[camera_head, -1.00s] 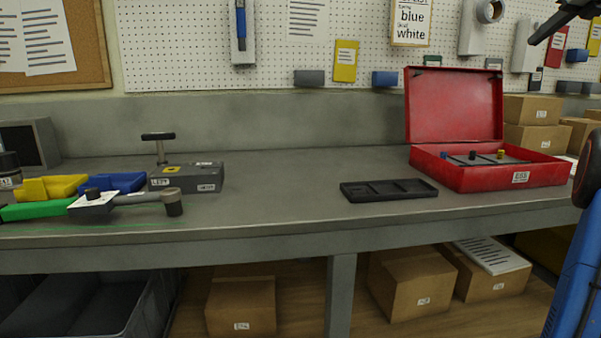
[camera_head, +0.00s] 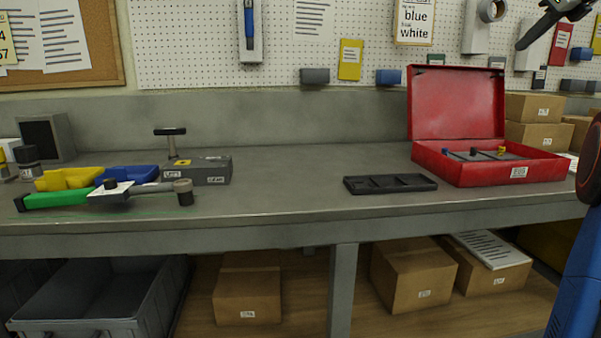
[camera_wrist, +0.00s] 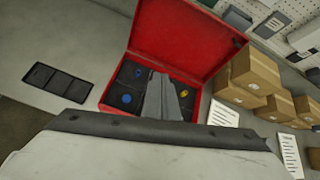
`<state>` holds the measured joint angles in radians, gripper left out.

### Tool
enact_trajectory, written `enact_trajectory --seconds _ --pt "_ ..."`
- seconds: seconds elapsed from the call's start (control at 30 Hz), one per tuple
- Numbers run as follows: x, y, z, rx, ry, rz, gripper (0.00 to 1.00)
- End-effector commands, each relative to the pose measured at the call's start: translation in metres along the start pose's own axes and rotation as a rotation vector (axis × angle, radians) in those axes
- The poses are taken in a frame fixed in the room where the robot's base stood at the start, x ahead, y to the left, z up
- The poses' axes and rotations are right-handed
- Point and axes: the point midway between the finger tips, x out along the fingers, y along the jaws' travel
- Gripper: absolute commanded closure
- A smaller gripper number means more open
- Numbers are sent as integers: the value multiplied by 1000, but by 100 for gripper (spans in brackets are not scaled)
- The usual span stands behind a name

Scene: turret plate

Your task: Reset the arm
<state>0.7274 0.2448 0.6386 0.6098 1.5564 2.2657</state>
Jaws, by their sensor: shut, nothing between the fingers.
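My gripper (camera_head: 522,45) shows at the top right of the head view, high above the bench and in front of the pegboard. It is shut and empty. In the wrist view its grey fingers (camera_wrist: 165,98) lie close together, seen against the open red case (camera_wrist: 116,92) and hiding part of its inside. My blue arm (camera_head: 578,270) stands at the right edge of the head view. The red case also shows in the head view (camera_head: 520,174), lid up, with blue, black and yellow knobs inside.
A black compartment tray (camera_head: 390,190) lies left of the case. Yellow (camera_head: 70,180) and blue (camera_head: 125,173) bins, a green-handled tool (camera_head: 60,198) and a grey block (camera_head: 205,175) stand at the left. Cardboard boxes (camera_head: 535,138) stand behind the case.

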Motion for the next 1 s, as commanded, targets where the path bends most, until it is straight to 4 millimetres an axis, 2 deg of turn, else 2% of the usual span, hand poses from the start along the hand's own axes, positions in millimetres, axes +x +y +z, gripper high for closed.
enact_trajectory --seconds 0.2,0.47,0.57,0.77,1.0 --pt "16 64 -6 -250 42 37 100" --pt "38 157 -44 -643 100 105 100" --pt "45 195 -66 -802 119 138 100" --pt "56 269 -124 -1132 145 214 100" --pt "67 354 -214 -1546 154 323 100"
